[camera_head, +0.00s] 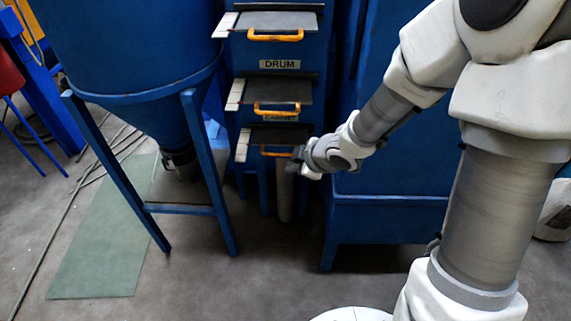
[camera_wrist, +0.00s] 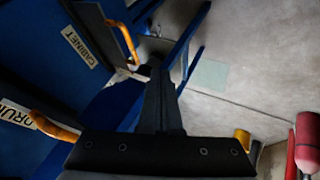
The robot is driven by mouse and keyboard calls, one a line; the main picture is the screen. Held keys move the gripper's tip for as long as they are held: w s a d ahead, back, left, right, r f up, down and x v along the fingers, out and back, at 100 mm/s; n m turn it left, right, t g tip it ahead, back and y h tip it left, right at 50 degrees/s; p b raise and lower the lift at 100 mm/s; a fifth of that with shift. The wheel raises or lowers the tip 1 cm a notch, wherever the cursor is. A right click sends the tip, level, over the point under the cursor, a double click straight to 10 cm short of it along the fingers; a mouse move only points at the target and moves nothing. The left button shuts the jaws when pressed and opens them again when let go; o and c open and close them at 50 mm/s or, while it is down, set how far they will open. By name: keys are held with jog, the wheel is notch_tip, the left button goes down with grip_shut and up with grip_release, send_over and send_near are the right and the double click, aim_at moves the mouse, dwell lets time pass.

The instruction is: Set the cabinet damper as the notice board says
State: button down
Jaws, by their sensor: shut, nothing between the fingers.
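The lowest damper plate (camera_head: 272,135) has an orange handle (camera_head: 276,153) and sits under the CABINET label (camera_head: 281,117). The wrist view shows the CABINET label (camera_wrist: 78,46) and the orange handle (camera_wrist: 124,42) beside it. The DRUM label (camera_head: 279,64) is higher, with another orange handle (camera_head: 277,107) below it. My gripper (camera_head: 297,154) is at the right end of the lowest handle. In the wrist view its fingers (camera_wrist: 158,75) are together and empty, close to the handle; I cannot tell whether they touch it. No notice board shows.
A third orange handle (camera_head: 275,36) is at the top. A blue hopper on legs (camera_head: 140,50) stands left, and a blue cabinet body (camera_head: 385,215) stands right. A green mat (camera_head: 105,240) lies on the floor. A red cylinder (camera_wrist: 308,140) shows in the wrist view.

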aim_at(279, 155)
jog(key=w+a+f+b, duration=0.3)
jog(key=w+f, duration=0.3)
jog(key=w, duration=0.2)
jog(key=shift+w+a+f+b, duration=0.25)
jog(key=shift+w+b, duration=0.1)
jog(key=shift+w, duration=0.05)
jog(key=shift+r, duration=0.1)
jog(key=shift+w+r+p, duration=0.15)
jog(key=shift+w+p, duration=0.4)
jog(key=shift+p, duration=0.1)
jog(key=shift+w, duration=0.25)
jog(key=shift+s+f, duration=0.15)
jog(key=shift+f, duration=0.05)
